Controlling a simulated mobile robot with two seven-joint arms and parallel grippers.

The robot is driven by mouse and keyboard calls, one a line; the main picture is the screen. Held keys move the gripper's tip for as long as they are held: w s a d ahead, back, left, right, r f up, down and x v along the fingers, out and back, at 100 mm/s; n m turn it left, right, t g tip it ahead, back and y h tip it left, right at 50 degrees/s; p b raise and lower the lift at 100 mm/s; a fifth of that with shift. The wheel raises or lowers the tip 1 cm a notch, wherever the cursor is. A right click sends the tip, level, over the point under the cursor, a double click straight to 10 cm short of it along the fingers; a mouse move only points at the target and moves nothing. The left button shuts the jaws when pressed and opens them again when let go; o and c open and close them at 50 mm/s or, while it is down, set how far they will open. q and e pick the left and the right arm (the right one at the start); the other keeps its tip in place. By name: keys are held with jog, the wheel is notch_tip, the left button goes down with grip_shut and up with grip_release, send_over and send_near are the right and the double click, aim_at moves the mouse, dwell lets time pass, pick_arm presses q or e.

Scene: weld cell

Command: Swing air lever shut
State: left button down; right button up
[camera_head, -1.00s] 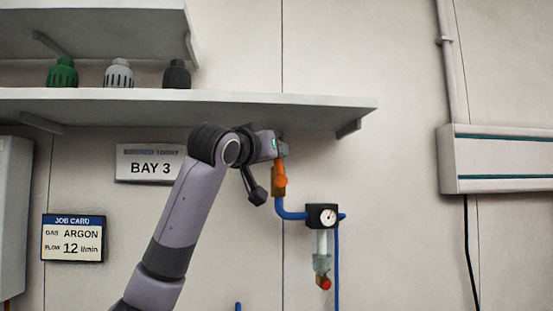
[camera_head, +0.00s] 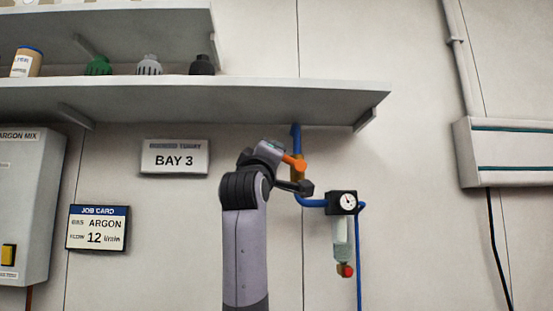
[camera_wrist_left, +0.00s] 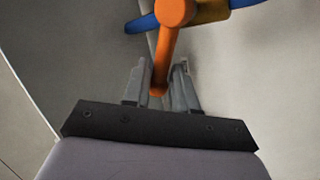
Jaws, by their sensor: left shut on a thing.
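The orange air lever (camera_head: 294,161) sits on a yellow-orange valve body (camera_head: 298,175) in the blue vertical air pipe (camera_head: 296,138), below the shelf. In the head view the lever points left and slightly up from the valve, across the pipe. My left gripper (camera_head: 284,157) is at the lever's free end, its fingers mostly hidden there by the wrist. In the left wrist view the fingers (camera_wrist_left: 161,84) are closed around the tip of the lever (camera_wrist_left: 167,45), which lies across the blue pipe (camera_wrist_left: 141,24). My right gripper is out of view.
A gauge (camera_head: 342,202) with a filter bowl (camera_head: 341,235) hangs right of and below the valve. The shelf (camera_head: 190,100) overhangs closely above my gripper. A grey cabinet (camera_head: 35,200) is at left. The wall between sign and gauge is otherwise bare.

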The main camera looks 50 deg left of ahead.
pick_arm(q)
jog(key=shift+s+a+f+n+g+y, duration=0.1)
jog(key=shift+f+n+g+y, duration=0.6)
jog(key=shift+n, duration=0.95)
jog(key=shift+w+d+f+n+g+y, duration=0.1)
jog(key=shift+f+n+g+y, duration=0.25)
jog(key=shift+n+g+y, duration=0.85)
jog(key=shift+s+a+f+n+g+y, duration=0.1)
jog(key=shift+f+n+g+y, duration=0.35)
jog(key=shift+n+y, duration=1.25)
jog(key=shift+f+n+h, duration=0.1)
jog(key=shift+n+h, duration=0.4)
jog(key=shift+n, duration=0.05)
jog(key=c, duration=1.1)
grip_release()
jog(key=shift+b+v, duration=0.55)
jog(key=shift+v, duration=3.05)
